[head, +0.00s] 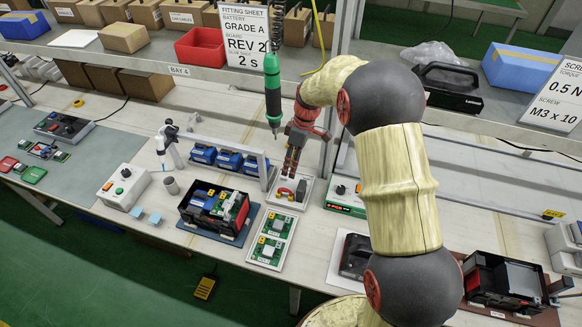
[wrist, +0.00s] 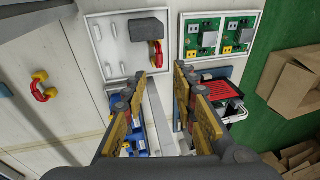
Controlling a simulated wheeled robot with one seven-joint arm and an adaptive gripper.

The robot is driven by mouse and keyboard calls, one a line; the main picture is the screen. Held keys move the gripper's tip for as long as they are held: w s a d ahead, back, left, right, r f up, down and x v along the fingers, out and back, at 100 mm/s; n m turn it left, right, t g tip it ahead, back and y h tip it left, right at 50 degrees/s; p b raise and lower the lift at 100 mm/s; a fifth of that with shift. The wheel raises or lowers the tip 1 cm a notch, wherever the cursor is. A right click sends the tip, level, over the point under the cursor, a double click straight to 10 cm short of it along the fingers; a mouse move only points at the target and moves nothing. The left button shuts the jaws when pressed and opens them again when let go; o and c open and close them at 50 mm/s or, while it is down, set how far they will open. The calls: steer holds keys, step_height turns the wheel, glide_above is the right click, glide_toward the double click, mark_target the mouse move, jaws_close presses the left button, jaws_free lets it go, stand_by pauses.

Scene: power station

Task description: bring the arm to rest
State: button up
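My gripper (head: 290,170) hangs over the bench at the middle of the head view, pointing down beside the green hanging screwdriver. In the wrist view my gripper (wrist: 160,75) has its two fingers apart, with nothing held between them. Beyond the fingertips is a white tray (wrist: 105,55) with a grey block (wrist: 147,26) and a red part (wrist: 157,55) in it. The tray also shows below my gripper in the head view (head: 283,204). My arm (head: 398,185) is bent and reaches across the right half of the head view.
The green screwdriver (head: 272,90) hangs close to the left of my gripper. The shelf (head: 225,75) runs behind. A tray of green boards (head: 259,263) and an open unit with blue parts (head: 212,205) are nearby. Blue packs (head: 230,160) stand under a metal frame.

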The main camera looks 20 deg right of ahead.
stand_by(0.3)
steer(key=s+a+r+m+t+h, duration=0.1)
steer(key=s+r+m+t, duration=0.2)
steer(key=s+r, duration=0.8)
steer(key=s+a+r+m+t+h, duration=0.1)
steer(key=s+r+m+t, duration=0.2)
steer(key=s+r+m, duration=0.4)
steer(key=s+r, duration=0.2)
steer(key=s, duration=0.4)
steer(key=s+r, duration=0.3)
steer(key=s, duration=0.4)
steer(key=shift+a+r+m+h, duration=0.3)
steer(key=shift+a, duration=0.1)
steer(key=shift+o, duration=0.3)
